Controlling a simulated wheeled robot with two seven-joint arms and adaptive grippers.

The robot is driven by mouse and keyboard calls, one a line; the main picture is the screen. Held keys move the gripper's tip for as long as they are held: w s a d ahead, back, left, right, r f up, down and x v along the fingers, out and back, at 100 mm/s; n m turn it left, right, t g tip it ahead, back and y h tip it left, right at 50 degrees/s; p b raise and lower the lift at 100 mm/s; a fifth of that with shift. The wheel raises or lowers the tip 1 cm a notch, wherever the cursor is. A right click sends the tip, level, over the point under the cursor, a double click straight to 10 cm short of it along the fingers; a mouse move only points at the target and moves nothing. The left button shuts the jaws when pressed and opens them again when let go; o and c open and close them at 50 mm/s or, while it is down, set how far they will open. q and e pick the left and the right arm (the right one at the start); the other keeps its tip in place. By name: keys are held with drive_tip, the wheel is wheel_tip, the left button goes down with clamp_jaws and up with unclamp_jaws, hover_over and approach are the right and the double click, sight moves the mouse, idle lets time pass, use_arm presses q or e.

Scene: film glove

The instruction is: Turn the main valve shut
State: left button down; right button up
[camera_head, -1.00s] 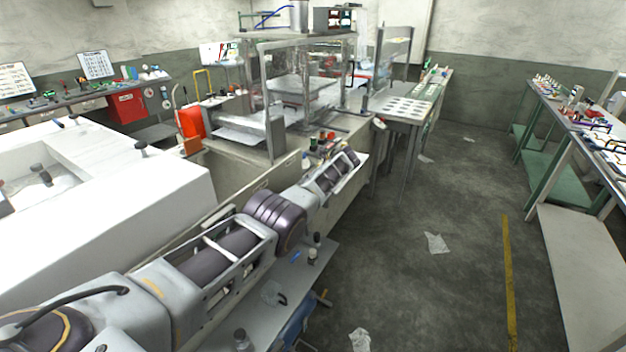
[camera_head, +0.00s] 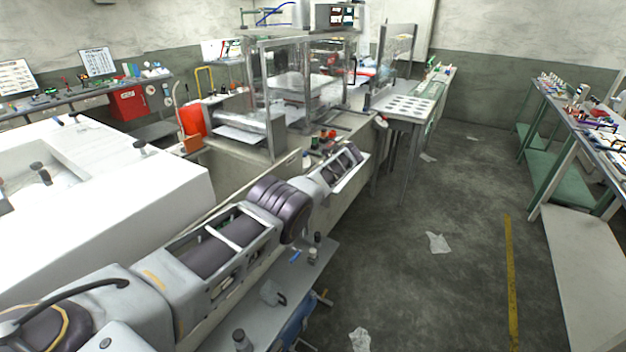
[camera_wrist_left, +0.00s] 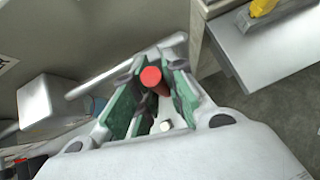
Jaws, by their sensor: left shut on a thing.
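In the left wrist view, a red round-ended piece (camera_wrist_left: 151,76) stands between the green-padded fingers of my left gripper (camera_wrist_left: 152,96), which is shut on it. It looks like a handle of the main valve, but the valve body is hidden below the fingers. A pale grey bar (camera_wrist_left: 120,72) runs slantwise behind the fingertips. In the head view, my left arm reaches from the lower left towards the bench in the middle. Small red and green parts (camera_head: 326,135) show just beyond its end. The gripper's fingers cannot be made out there. My right gripper is in neither view.
A glass-walled machine frame (camera_head: 300,95) stands behind the arm's end. A white block-like unit (camera_head: 150,190) fills the left. A grey shelf (camera_head: 285,290) holds small items below the arm. The floor on the right is open, with paper scraps (camera_head: 438,242) and a green-legged workbench (camera_head: 570,140).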

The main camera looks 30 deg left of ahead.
use_arm(q)
drive_tip(key=shift+f, duration=0.15)
drive_tip(key=c, duration=1.7)
unclamp_jaws()
drive_tip(key=shift+o, duration=1.2)
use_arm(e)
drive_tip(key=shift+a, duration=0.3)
use_arm(q)
drive_tip(key=shift+d+r, duration=0.3)
drive_tip(key=shift+r, duration=0.1)
drive_tip(key=shift+d+r, duration=0.2)
drive_tip(key=shift+r, duration=0.05)
drive_tip(key=v, duration=1)
drive_tip(key=shift+s+d, duration=0.15)
drive_tip(key=shift+d, duration=0.05)
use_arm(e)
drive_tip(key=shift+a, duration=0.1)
use_arm(q)
drive_tip(key=shift+r, duration=0.1)
